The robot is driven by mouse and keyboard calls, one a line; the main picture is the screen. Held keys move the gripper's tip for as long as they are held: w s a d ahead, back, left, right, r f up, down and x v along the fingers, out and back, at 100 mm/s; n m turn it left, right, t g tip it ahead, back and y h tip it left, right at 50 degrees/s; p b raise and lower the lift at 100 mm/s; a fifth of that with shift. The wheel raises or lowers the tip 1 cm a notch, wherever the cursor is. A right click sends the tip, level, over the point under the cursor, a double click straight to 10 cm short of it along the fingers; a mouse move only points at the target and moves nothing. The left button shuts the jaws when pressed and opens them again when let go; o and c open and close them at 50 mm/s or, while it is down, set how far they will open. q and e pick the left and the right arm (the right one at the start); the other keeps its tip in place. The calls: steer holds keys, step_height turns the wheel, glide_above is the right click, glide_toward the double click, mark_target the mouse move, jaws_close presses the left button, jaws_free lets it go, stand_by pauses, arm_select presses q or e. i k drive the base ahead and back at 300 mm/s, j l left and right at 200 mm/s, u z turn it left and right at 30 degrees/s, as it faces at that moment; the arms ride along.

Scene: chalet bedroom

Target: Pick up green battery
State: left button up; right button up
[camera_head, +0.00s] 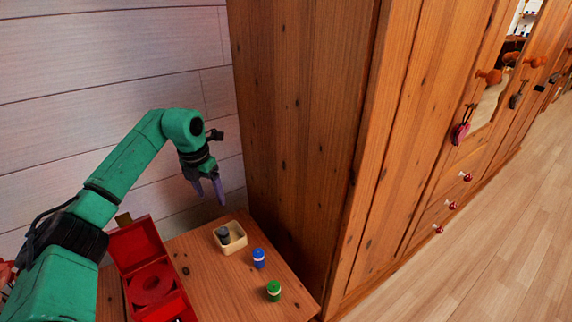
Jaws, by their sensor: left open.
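The green battery (273,290) stands upright near the front right part of a small wooden table (213,284). It is a short cylinder with a pale band. My left gripper (208,197) is open and empty, with its purple fingers pointing down. It is above the back of the table, up and to the left of the green battery and well apart from it. My right gripper is out of view.
A blue battery (258,257) stands just behind the green one. A cream tray (238,245) holds a dark grey item (223,236). An open red box (186,307) is at the left. A tall wooden wardrobe (300,130) borders the table's right side; a plank wall stands behind.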

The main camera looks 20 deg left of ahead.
mark_target(273, 285)
steer(key=k+l, duration=0.8)
steer(key=l, duration=0.15)
